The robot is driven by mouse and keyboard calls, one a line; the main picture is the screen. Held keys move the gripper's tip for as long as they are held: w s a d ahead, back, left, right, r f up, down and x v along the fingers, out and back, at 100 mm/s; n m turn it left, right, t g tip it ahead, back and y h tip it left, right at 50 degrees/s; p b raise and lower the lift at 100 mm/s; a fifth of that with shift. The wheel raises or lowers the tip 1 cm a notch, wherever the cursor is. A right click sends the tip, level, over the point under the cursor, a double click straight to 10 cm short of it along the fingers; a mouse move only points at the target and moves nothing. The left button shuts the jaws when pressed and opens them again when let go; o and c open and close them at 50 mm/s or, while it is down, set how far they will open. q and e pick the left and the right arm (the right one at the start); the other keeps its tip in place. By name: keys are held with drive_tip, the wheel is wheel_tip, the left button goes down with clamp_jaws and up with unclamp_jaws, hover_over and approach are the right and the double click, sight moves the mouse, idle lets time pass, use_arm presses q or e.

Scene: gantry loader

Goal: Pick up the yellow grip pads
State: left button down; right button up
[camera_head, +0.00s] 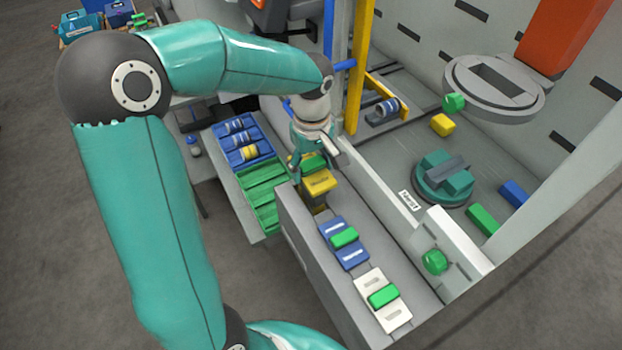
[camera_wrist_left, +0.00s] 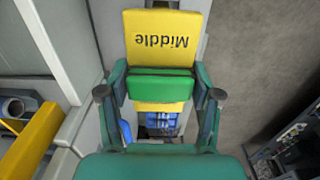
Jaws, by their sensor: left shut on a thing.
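The yellow grip pads (camera_head: 319,182) are at the far end of the grey ledge, a yellow plate with a green block on it. In the left wrist view the yellow plate (camera_wrist_left: 165,28) bears the word "Middle", upside down. My left gripper (camera_head: 310,160) points down over them. In the wrist view its two fingers (camera_wrist_left: 160,92) stand on either side of the green block (camera_wrist_left: 160,85), shut on it. I cannot tell whether the plate rests on the ledge or hangs just above it. My right gripper is not in view.
A blue plate (camera_head: 352,258) and a white plate (camera_head: 396,315), each with a green block, lie nearer on the ledge. A green tray (camera_head: 265,195) and a blue tray (camera_head: 228,128) stand to the left. A yellow post (camera_head: 359,70) and a low wall (camera_head: 385,190) are to the right.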

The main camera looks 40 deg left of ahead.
use_arm(q)
wheel_tip(320, 180, up, 11)
drive_tip(key=shift+r, duration=0.1)
idle(0.3)
wheel_tip(320, 180, up, 19)
drive_tip(key=p, duration=0.9)
idle(1.2)
drive_tip(key=shift+s, duration=0.1)
idle(0.4)
